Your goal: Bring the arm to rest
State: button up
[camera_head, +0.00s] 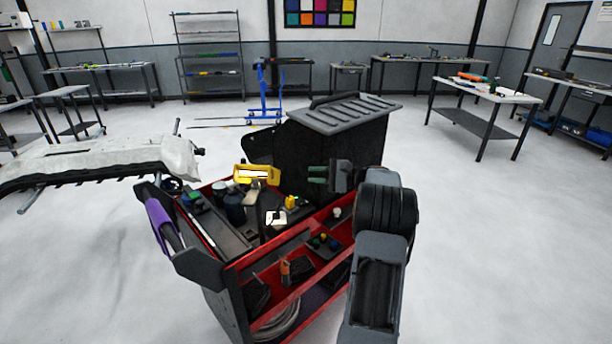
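My arm (378,285) rises from the bottom edge right of centre and bends left at a thick dark joint (386,208). My gripper (318,175) points left, in front of the dark raised lid of the cart and over its right side. Two short dark green pieces show at its tip. They are too small to tell whether the fingers are apart or closed. No object is clearly seen in it.
A red and black tool cart (236,268) stands close ahead, with a yellow-framed item (257,173), dark bottles (235,208) and small tools on top. A white bumper-like part (95,160) is at left. Tables (490,92) line the back. Floor at right is clear.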

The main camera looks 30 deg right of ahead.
jog(key=shift+s, duration=0.1)
dwell(0.5)
notch_tip(320, 180, down, 8)
jog(key=s+g+h, duration=0.2)
jog(key=h, duration=0.1)
jog(key=s+a+f+n+g+h+p, duration=0.2)
jog(key=s+a+n+g+h, duration=0.15)
jog(key=s+a+g, duration=0.55)
jog(key=s+a+r+n+t+h+p, duration=0.1)
jog(key=s+a+r+n+h+p, duration=0.1)
jog(key=a, duration=0.4)
jog(key=s+a+r+n+h+p, duration=0.2)
jog(key=s+a+r+n, duration=0.3)
jog(key=a+n, duration=0.1)
jog(key=s+a+r+n+t+h+p, duration=0.1)
jog(key=s+a+r+n+h+p, duration=0.1)
jog(key=a, duration=0.4)
notch_tip(320, 180, up, 2)
jog(key=s+n+h, duration=0.1)
jog(key=s+n, duration=0.1)
jog(key=shift+s+a+r+t+p, duration=0.25)
jog(key=shift+s+a+t+p, duration=0.05)
jog(key=shift+s+a+p, duration=0.05)
jog(key=shift+d, duration=0.1)
